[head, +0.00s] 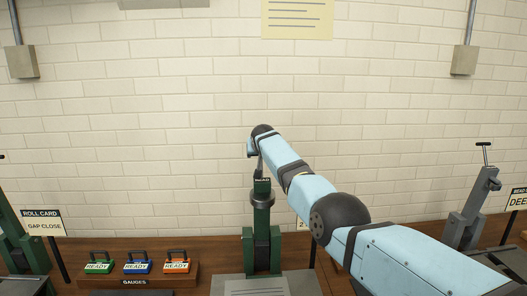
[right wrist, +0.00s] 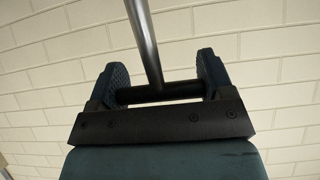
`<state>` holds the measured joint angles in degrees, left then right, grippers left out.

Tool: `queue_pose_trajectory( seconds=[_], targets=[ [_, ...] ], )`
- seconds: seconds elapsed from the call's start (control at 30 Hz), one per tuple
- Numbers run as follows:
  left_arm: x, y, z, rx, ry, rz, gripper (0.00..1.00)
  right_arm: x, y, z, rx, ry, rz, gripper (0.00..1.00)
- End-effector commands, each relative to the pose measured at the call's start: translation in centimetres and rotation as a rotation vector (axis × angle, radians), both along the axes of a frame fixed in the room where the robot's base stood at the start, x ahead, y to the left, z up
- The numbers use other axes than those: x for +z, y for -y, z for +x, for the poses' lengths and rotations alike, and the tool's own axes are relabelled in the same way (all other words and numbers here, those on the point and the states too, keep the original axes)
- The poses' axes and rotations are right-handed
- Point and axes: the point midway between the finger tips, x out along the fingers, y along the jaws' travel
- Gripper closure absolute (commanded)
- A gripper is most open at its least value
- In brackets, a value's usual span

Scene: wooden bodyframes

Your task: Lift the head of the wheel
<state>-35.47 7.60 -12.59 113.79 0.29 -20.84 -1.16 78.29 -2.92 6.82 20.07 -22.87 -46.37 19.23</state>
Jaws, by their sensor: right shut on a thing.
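The green wheel machine (head: 262,240) stands on the bench in the middle of the head view, with a round collar (head: 262,198) on its post. My right arm reaches in from the right, and my right gripper (head: 254,152) is at the top of this machine. In the right wrist view my right gripper (right wrist: 161,66) is shut on the dark crossbar of a T-handle (right wrist: 158,95). The handle's grey rod (right wrist: 143,35) runs out between the fingers. In the head view the arm hides most of the handle. My left gripper is not in view.
Gauges in green (head: 97,264), blue (head: 138,264) and orange (head: 177,264) sit in a wooden rack left of the machine. Another green machine (head: 15,240) stands far left, a grey one (head: 470,205) at right. A roll card sign (head: 43,224) stands at left.

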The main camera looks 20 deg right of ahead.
Motion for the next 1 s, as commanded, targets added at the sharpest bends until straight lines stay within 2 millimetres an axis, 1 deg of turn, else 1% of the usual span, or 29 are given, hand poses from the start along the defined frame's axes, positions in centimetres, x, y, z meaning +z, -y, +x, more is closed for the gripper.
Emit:
queue_pose_trajectory(
  seconds=[0.03,0.57,0.6,0.67,0.7,1.0],
  targets=[
    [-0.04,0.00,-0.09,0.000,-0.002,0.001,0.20,-1.01,-0.11,-0.15,0.000,-0.023,0.003,0.68],
    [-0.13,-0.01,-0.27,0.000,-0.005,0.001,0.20,-1.41,-0.30,-0.21,-0.001,-0.039,0.007,0.68],
    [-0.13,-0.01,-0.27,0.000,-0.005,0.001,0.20,-1.41,-0.30,-0.21,-0.001,-0.039,0.007,0.16],
    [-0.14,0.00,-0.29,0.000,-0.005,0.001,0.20,-1.34,-0.29,-0.19,-0.001,-0.037,0.007,0.03],
    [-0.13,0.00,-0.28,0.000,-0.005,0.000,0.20,-1.21,-0.29,-0.18,0.000,-0.035,0.007,0.00],
    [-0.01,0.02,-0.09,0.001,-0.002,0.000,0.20,-0.62,-0.34,-0.20,0.000,-0.028,0.005,0.00]
  ],
)
